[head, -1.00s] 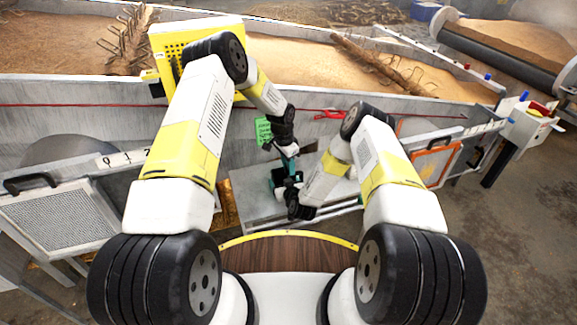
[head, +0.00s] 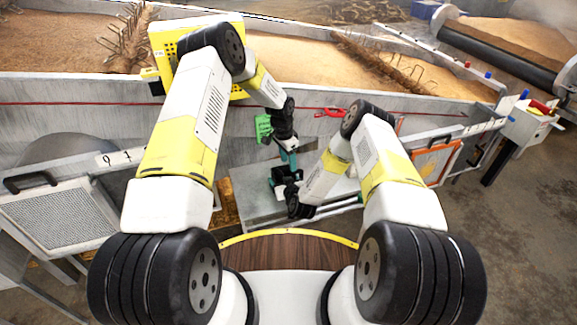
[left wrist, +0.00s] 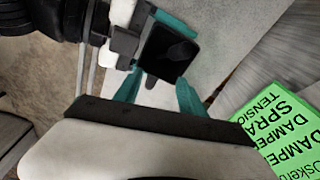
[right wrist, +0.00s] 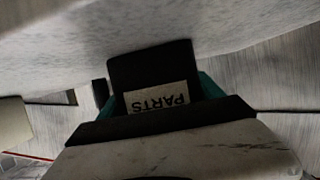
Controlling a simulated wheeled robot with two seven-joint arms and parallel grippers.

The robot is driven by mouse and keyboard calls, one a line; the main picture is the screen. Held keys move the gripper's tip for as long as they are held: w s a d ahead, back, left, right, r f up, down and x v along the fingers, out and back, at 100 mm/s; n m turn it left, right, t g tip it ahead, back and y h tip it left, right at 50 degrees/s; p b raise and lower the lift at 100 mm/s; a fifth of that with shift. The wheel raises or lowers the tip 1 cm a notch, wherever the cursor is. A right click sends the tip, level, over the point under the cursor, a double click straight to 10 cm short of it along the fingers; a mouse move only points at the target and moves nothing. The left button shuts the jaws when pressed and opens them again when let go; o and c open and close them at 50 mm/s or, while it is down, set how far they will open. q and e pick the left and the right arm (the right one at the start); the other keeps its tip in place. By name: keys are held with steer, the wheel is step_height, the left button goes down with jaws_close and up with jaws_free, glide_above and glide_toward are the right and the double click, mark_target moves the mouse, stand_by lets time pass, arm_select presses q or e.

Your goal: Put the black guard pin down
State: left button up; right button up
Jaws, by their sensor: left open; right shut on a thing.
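A black square box (right wrist: 150,65) marked PARTS fills the middle of the right wrist view, between the teal fingers of my right gripper (right wrist: 155,90), which is shut on it. In the left wrist view the box (left wrist: 168,50) shows its dark inside. My left gripper (left wrist: 158,84) is open there, its two teal fingers spread just short of the box. A small dark tab (left wrist: 151,81) shows between those fingers at the box's near edge; I cannot tell whether it is the black guard pin. In the head view my left gripper (head: 288,158) is just above my right one (head: 280,182).
A green lettered card (left wrist: 285,135) is close to my left gripper; it also shows in the head view (head: 263,128). A grey bench (head: 250,205) lies below both grippers. The grey trough wall (head: 110,120) stands behind, and an orange frame (head: 435,162) is to the right.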

arm_select(q)
steer(key=s+a+r+n+t, duration=0.1)
steer(key=s+a+r+n, duration=0.2)
steer(key=r, duration=0.9)
steer(key=s+a+r+t, duration=0.1)
steer(key=s+a+r, duration=0.3)
steer(key=r, duration=0.7)
steer(key=s+a+r+n, duration=0.25)
steer(key=s+r, duration=0.25)
steer(key=r, duration=0.7)
steer(key=s+a+r+n+t, duration=0.1)
steer(key=s+r, duration=0.3)
steer(key=s, duration=0.8)
steer(key=s+a+r+n+t+h, duration=0.1)
steer(key=s+a+r+n+t, duration=0.1)
steer(key=s, duration=1)
steer(key=a+r+n, duration=0.1)
steer(key=a+n, duration=0.1)
steer(key=shift+r+n, duration=0.35)
steer(key=shift+a, duration=0.1)
arm_select(e)
steer(key=o, duration=1.5)
